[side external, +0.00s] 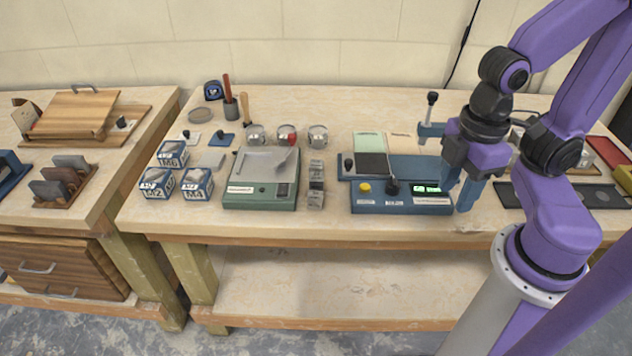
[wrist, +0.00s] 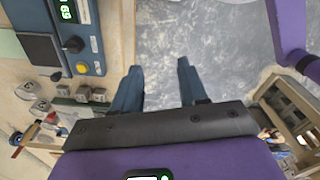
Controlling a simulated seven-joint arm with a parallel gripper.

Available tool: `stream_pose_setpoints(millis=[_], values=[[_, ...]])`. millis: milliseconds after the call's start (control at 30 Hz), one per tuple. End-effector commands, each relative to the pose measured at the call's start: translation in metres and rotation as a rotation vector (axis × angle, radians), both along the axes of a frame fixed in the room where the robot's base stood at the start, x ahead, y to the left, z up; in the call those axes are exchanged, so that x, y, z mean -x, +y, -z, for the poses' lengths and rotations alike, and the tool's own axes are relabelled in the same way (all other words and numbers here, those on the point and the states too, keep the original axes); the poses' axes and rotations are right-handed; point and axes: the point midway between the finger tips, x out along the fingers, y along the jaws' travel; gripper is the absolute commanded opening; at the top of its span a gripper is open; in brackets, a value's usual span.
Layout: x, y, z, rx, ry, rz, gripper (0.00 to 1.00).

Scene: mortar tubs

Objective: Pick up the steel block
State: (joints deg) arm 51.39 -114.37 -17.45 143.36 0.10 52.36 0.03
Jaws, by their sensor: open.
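Several small grey metal blocks (side external: 316,186) stand in a row on the bench, between the green scale and the blue device; I cannot tell which one is the steel block. In the wrist view grey blocks (wrist: 62,90) show at the left, beside the blue device. My gripper (side external: 458,196) is at the right end of the blue device, well to the right of the blocks, fingers pointing down. In the wrist view my gripper (wrist: 158,68) is open, with only grey floor between its fingers. It holds nothing.
The blue device (side external: 400,203) has a yellow button, a black knob and a lit green display. The green scale (side external: 262,190) stands left of the blocks, with labelled boxes (side external: 197,184) farther left. Glass jars (side external: 318,136) stand behind. The bench's front edge is close.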

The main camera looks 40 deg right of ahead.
Motion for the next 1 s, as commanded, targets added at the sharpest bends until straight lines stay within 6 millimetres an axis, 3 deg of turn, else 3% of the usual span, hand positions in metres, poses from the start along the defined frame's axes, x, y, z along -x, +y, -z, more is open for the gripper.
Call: stream_pose_setpoints(millis=[467, 500, 767, 867, 1000], values=[[0.0, 0.0, 0.0, 0.0, 0.0, 0.0, 0.43], [0.0, 0.0, 0.0, 0.0, 0.0, 0.0, 0.5], [0.0, 0.0, 0.0, 0.002, 0.0, -0.001, 0.5], [-0.006, 0.001, 0.003, 0.032, -0.004, -0.017, 0.5], [-0.029, 0.004, 0.015, 0.159, -0.028, -0.097, 0.5]])
